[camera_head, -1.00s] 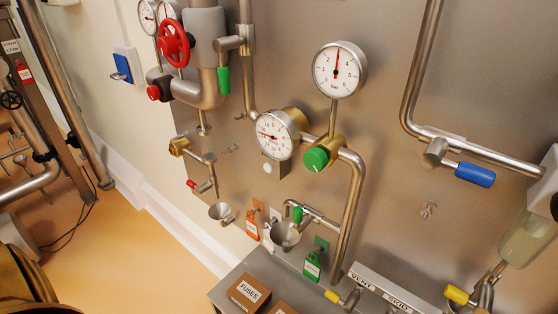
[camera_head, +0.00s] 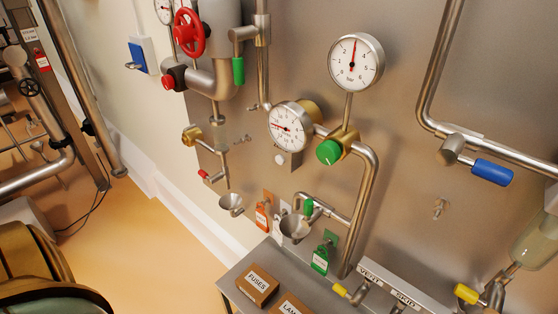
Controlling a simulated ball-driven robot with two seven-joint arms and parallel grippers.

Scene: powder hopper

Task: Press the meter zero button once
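The flow meter (camera_head: 288,127) is a round white dial with a red needle, set in the pipework at the middle of the steel panel. Just below its dial is a small pale round button (camera_head: 280,159) on a grey plate, which looks like the meter zero button. Nothing covers it. A green knob (camera_head: 329,152) sits on a brass body to the right of the meter. Neither of my grippers shows in the head view.
A pressure gauge (camera_head: 356,62) stands above the green knob. Pipes with a blue handle (camera_head: 492,172) run at the right. Below are funnels (camera_head: 295,226), a green tag (camera_head: 320,260) and a shelf with a FUSES box (camera_head: 258,285). A red handwheel (camera_head: 190,34) is at upper left.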

